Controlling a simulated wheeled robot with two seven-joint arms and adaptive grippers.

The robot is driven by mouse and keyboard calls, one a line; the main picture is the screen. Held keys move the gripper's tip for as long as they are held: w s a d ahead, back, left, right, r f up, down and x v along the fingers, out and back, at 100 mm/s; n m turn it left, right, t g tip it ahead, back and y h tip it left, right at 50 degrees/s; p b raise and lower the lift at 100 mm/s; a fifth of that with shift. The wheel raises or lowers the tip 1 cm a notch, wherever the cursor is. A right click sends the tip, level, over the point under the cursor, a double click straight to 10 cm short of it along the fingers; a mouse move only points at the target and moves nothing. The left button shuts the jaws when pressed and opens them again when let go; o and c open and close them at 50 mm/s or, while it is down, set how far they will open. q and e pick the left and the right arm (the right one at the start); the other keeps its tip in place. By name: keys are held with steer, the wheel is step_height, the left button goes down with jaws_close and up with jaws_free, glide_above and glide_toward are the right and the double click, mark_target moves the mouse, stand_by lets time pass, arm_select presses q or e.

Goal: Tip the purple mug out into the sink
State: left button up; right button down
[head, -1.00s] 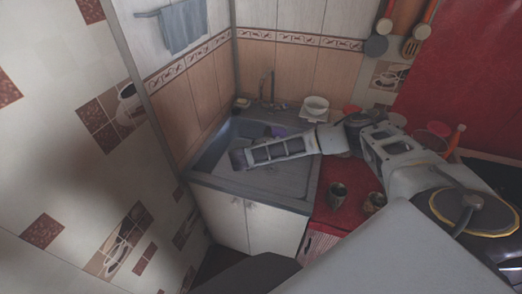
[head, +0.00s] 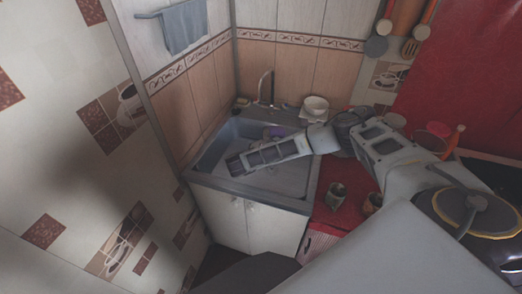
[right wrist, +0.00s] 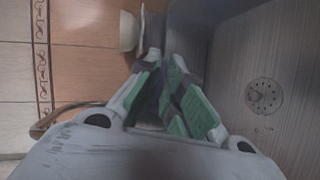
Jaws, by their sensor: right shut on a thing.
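The purple mug (head: 278,132) shows only as a small purple patch at the back of the sink, above my right arm's link. The rest of it is hidden, and I cannot tell its tilt or whether anything is in it. My right gripper (right wrist: 164,72) is shut on it; its green-padded fingers show in the right wrist view, where the held part is dark and unclear. The grey metal sink (head: 307,188) lies below, and its round drain (right wrist: 264,95) is right of the fingers. My left gripper is not in view.
A faucet (head: 268,84) rises behind the sink, near the tiled wall. A white bowl (head: 316,105) stands right of it. A metal cup (head: 338,194) and another small vessel (head: 372,203) stand on the red counter at the right.

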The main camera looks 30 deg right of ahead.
steer(key=shift+a+r+h, duration=0.2)
steer(key=shift+a+h, duration=0.1)
steer(key=shift+h, duration=0.3)
stand_by(0.3)
steer(key=shift+d+n+h+p, duration=0.15)
steer(key=shift+n+h+p, duration=0.15)
steer(key=shift+h+p, duration=0.15)
steer(key=shift+r+h+p, duration=0.2)
steer(key=shift+h+p, duration=0.15)
steer(key=shift+p, duration=0.7)
steer(key=shift+n+t+h+p, duration=0.3)
steer(key=shift+p, duration=0.1)
steer(key=shift+b, duration=0.5)
stand_by(0.5)
